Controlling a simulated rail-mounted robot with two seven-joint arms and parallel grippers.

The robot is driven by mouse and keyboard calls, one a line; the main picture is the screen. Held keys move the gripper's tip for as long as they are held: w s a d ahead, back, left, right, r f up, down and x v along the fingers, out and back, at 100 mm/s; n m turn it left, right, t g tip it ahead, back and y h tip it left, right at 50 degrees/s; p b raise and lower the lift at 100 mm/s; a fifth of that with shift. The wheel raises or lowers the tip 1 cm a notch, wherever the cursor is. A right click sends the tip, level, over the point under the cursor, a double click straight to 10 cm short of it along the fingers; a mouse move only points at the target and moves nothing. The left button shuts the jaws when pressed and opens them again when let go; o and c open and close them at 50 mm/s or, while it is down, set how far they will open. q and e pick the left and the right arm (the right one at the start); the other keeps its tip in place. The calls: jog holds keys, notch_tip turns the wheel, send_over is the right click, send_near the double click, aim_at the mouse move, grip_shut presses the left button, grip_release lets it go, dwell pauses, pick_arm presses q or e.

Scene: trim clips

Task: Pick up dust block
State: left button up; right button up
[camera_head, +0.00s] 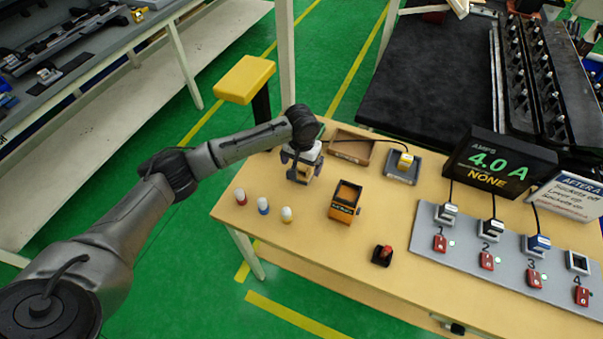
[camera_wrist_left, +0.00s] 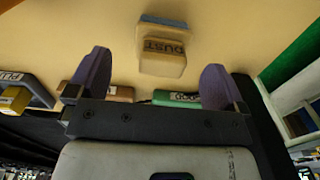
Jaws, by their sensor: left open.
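The dust block (camera_wrist_left: 163,58) is a tan block marked DUST with a blue-grey part at its far edge, seen in the left wrist view. It sits on the wooden table, apart from the fingers. My left gripper (camera_wrist_left: 157,75) is open, with one purple-grey finger to each side of the block's near side. In the head view, my left gripper (camera_head: 299,168) is low over the table's back left part and hides most of the block. My right gripper is in neither view.
Three small pieces with coloured parts (camera_head: 263,205) and an orange box (camera_head: 345,202) stand nearby. A brown tray (camera_head: 350,147) and a grey tray (camera_head: 403,167) lie behind. A red button (camera_head: 382,255), a numbered socket strip (camera_head: 465,255) and a display (camera_head: 498,160) are to the right.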

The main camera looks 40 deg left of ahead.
aim_at(302, 172)
pick_arm(q)
jog(key=shift+w+a+f+b, duration=0.15)
jog(key=shift+f+b, duration=0.1)
jog(key=shift+f, duration=1.15)
jog(key=shift+w+a+f+b, duration=0.1)
jog(key=shift+f+b, duration=0.15)
jog(key=shift+f, duration=1.15)
jog(key=shift+c, duration=0.4)
jog(key=c, duration=1)
jog(key=shift+o, duration=0.2)
notch_tip(302, 172, up, 10)
jog(key=shift+r+p, duration=0.1)
jog(key=shift+p, duration=0.7)
